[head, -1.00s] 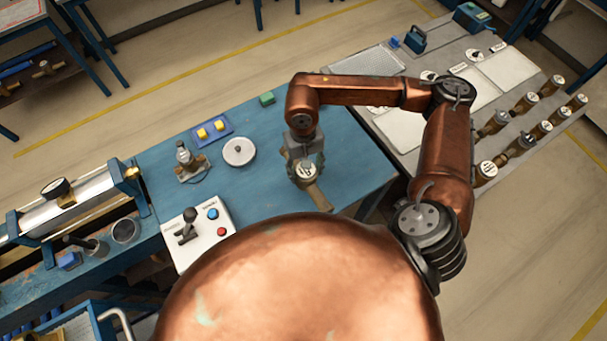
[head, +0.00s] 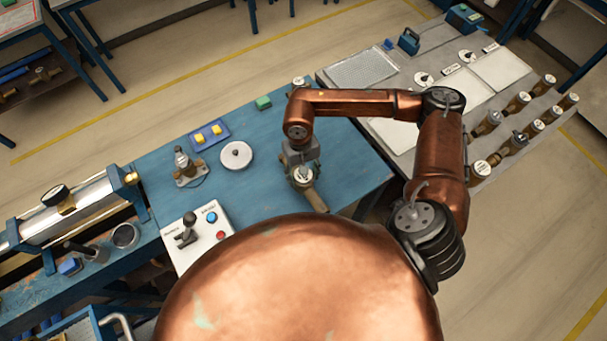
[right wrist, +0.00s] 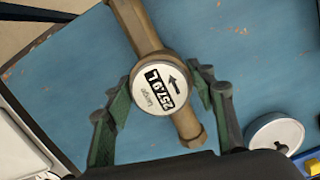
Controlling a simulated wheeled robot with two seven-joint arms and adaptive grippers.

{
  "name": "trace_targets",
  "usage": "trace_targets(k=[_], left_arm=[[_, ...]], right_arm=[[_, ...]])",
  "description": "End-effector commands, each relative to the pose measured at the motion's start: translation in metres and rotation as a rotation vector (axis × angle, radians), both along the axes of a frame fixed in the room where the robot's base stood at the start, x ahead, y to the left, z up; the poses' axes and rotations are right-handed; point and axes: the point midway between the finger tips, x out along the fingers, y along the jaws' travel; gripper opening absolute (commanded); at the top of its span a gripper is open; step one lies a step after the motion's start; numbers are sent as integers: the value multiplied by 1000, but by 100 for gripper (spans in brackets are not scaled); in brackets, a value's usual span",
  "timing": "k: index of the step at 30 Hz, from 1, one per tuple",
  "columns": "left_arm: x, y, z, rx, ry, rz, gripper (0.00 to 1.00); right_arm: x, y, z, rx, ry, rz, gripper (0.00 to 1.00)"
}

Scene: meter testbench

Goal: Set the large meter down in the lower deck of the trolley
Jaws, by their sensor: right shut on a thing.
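The large meter is a brass pipe body with a round white dial marked "large" and "257.9 L". It shows in the head view (head: 303,174) over the right part of the blue bench, and in the right wrist view (right wrist: 160,87). My right gripper (right wrist: 165,95) is shut on the meter, with green-padded fingers on both sides of the dial; it also shows in the head view (head: 301,160). I cannot tell whether the meter touches the bench. A blue frame with a pale handle, seemingly the trolley (head: 118,322), is cut off at the lower left; its lower deck is hidden. My left gripper is out of view.
The blue bench (head: 255,190) holds a round white disc (head: 236,155), a blue tray with yellow blocks (head: 209,134), a small stand (head: 186,168) and a joystick box (head: 197,236). A grey table (head: 385,100) with several brass meters stands at right.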

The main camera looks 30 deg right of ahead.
Motion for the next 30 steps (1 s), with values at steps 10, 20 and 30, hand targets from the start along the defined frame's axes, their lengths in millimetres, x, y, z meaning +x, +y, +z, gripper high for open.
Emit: trace_targets(k=[10,20,30], left_arm=[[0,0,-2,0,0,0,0],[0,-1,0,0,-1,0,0],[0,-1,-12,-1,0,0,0]], right_arm=[[0,0,-1,0,0,0,67],[0,0,0,0,0,0,68],[8,-1,50,0,-5,1,68]])
